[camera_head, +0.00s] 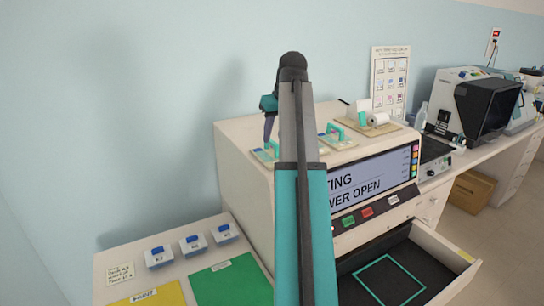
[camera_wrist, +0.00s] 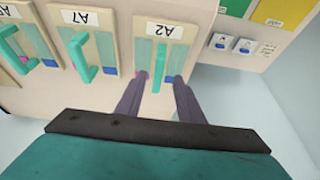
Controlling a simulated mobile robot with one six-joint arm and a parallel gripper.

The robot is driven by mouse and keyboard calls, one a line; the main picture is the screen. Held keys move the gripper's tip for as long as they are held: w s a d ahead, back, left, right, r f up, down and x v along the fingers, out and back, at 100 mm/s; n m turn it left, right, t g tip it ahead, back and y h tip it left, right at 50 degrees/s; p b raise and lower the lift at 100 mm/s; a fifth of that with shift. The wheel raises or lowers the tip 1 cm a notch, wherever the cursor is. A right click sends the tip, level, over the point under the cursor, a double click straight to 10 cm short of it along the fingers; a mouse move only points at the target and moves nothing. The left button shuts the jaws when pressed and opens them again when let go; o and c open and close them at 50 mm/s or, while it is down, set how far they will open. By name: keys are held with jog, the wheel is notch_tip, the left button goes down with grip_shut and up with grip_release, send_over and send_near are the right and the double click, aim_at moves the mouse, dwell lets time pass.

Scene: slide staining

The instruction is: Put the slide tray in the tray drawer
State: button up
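Several slide trays with teal handles lie on top of the staining machine. The tray labelled A2 (camera_wrist: 177,30) is in the wrist view, with its upright teal handle between my fingers. My gripper (camera_wrist: 160,78) is open, one finger on each side of that handle, with small gaps visible. Whether the fingers reach fully down around it I cannot tell. In the head view my gripper (camera_head: 269,138) points down at the tray at the machine's left; my arm hides part of it. The tray drawer (camera_head: 440,252) is pulled out at the front, empty, with a teal square outline on its dark floor.
Tray A7 (camera_wrist: 107,42) lies beside A2, with another farther left. The machine's screen (camera_head: 375,178) reads partly "WER OPEN". A lower side table holds a green mat (camera_head: 230,285), a yellow mat and small blue-topped boxes.

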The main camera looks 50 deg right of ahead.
aim_at(273, 141)
jog(key=shift+f, duration=0.1)
jog(key=shift+b+x, duration=2)
jog(key=shift+x, duration=0.55)
jog(key=shift+s+d, duration=0.1)
grip_shut()
